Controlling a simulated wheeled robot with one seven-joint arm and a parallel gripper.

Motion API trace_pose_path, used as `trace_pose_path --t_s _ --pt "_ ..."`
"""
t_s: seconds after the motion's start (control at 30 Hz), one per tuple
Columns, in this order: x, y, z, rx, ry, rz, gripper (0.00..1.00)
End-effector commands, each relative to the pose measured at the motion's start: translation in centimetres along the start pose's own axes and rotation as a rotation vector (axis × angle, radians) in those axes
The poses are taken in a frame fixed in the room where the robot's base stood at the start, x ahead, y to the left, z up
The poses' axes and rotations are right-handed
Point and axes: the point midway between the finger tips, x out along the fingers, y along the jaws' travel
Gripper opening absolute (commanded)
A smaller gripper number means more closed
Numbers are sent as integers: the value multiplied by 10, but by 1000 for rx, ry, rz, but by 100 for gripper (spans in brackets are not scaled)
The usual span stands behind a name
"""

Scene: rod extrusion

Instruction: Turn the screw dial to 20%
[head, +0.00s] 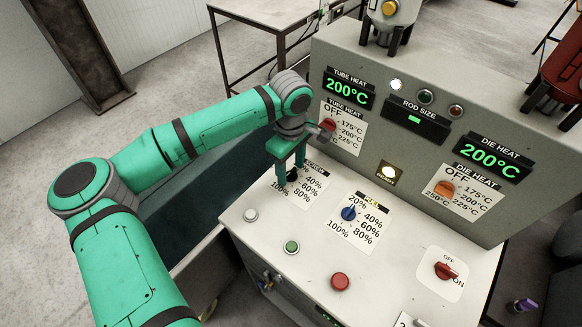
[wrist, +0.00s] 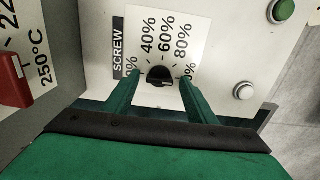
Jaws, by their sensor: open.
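The black screw dial (wrist: 160,76) sits on a white label marked SCREW, with 40%, 60% and 80% readable in the wrist view. Its end markings are partly covered by my fingers, and I cannot tell where its pointer stands. My gripper (wrist: 160,92) is open, with one finger on each side of the dial and visible gaps between. In the head view, my gripper (head: 288,168) reaches down over the screw dial (head: 292,175), which is partly hidden by it.
The blue pull dial (head: 348,213) is to the right on the panel. A white button (head: 250,214), a green button (head: 291,247) and a red button (head: 340,281) lie in front. The upright panel with the red tube heat knob (head: 327,126) rises close behind my gripper.

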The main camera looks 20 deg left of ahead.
Motion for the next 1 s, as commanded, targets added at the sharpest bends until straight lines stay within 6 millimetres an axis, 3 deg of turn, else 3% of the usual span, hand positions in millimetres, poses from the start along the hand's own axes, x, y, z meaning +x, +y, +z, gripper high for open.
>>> trace_pose_path --t_s 0.1,0.27,0.67,1.0 --pt "0 0 0 0 0 0 49" --pt "0 0 0 0 0 0 11" --pt "-1 0 -1 -54 2 0 10" --pt "-1 0 -1 -299 2 1 10"
